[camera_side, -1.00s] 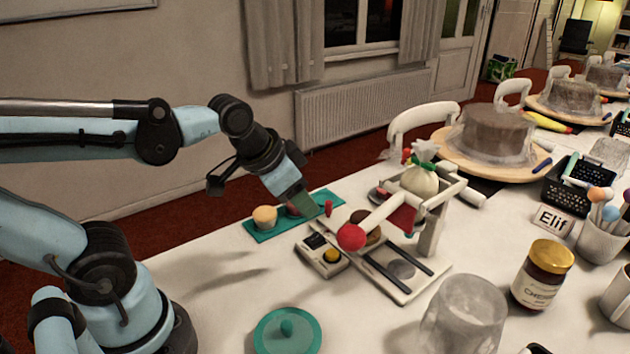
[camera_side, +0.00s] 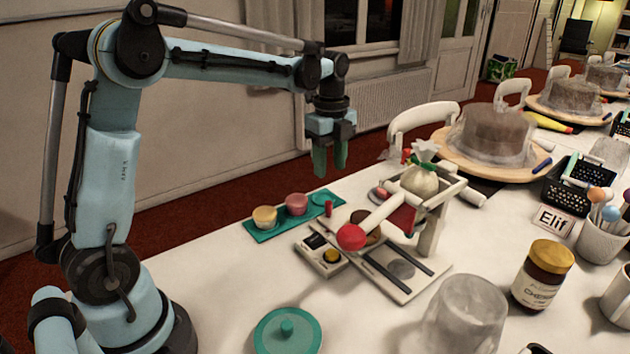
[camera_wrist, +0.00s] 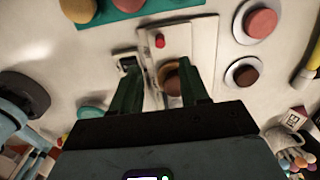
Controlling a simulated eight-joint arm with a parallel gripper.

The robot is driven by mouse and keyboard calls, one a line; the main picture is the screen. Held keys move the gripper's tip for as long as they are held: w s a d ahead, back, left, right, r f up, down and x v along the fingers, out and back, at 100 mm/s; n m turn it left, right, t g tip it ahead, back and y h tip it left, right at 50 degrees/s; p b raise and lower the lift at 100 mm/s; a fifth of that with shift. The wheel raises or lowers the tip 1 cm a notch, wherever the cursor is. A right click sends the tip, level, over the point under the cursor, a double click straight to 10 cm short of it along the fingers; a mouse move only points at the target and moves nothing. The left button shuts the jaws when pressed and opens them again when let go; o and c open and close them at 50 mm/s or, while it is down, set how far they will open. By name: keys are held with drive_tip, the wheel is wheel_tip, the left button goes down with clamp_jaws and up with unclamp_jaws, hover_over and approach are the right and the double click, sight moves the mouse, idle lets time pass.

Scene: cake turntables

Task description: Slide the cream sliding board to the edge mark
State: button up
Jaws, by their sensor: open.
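A cream flat board (camera_side: 398,290) with two dark rails and a grey disc lies on the white table in the side view, under a cream lever press (camera_side: 430,238) that hides part of it. I cannot tell for sure whether this is the sliding board. In the wrist view a cream board (camera_wrist: 203,40) with a red knob (camera_wrist: 160,41) and a brown round piece (camera_wrist: 171,82) lies below my gripper. My gripper (camera_side: 331,172) is open and empty, pointing down above the far side of the table, well clear of everything. I cannot make out an edge mark.
A teal tray (camera_side: 262,237) with a yellow cup and a pink cup stands behind the board. A small box with a yellow button (camera_side: 331,255) is to the board's left. A red ball (camera_side: 351,237) ends the lever. A glass and a jar (camera_side: 541,278) stand right.

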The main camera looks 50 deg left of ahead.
sight(359, 220)
drive_tip(key=shift+f, duration=4.8)
drive_tip(key=shift+r, duration=0.1)
clamp_jaws()
drive_tip(key=shift+w+d, duration=0.1)
drive_tip(key=shift+d, duration=4.7)
unclamp_jaws()
drive_tip(key=shift+r, duration=3.5)
